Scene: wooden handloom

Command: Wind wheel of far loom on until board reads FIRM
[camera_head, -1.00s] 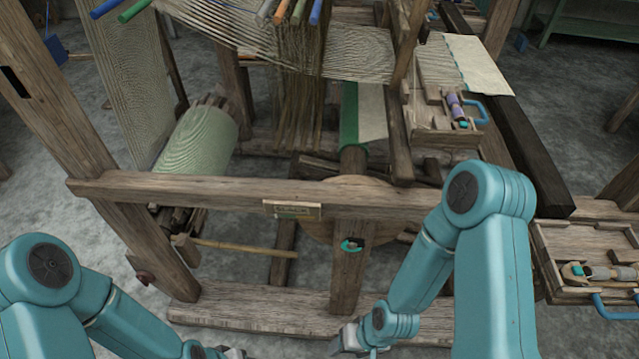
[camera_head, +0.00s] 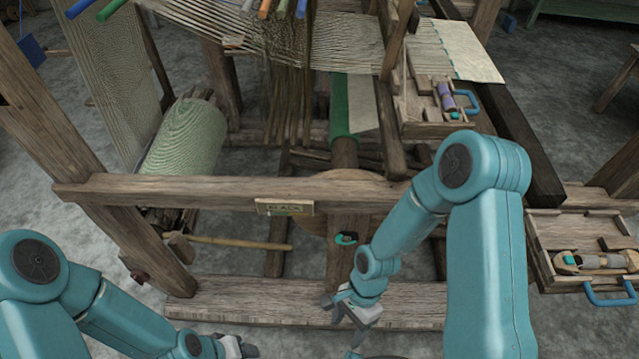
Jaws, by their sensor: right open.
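The loom's round wooden wheel (camera_head: 312,224) sits behind the front rail (camera_head: 130,190); the rail and a post hide much of it. The small board (camera_head: 285,207) on the rail appears to read SLACK. A small teal and black fitting (camera_head: 346,238) is on the post below the rail. My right gripper (camera_head: 338,308) is open and empty, below that fitting and in front of the lower beam, apart from the wheel. My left gripper (camera_head: 246,348) is low at the bottom edge; its jaws are too small to judge.
A green cloth roll (camera_head: 185,140) lies behind the rail at left. A wooden box with a purple bobbin (camera_head: 447,97) is at upper right. A tray with a blue handle (camera_head: 610,297) juts out at right. A bamboo stick (camera_head: 240,243) crosses below the rail.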

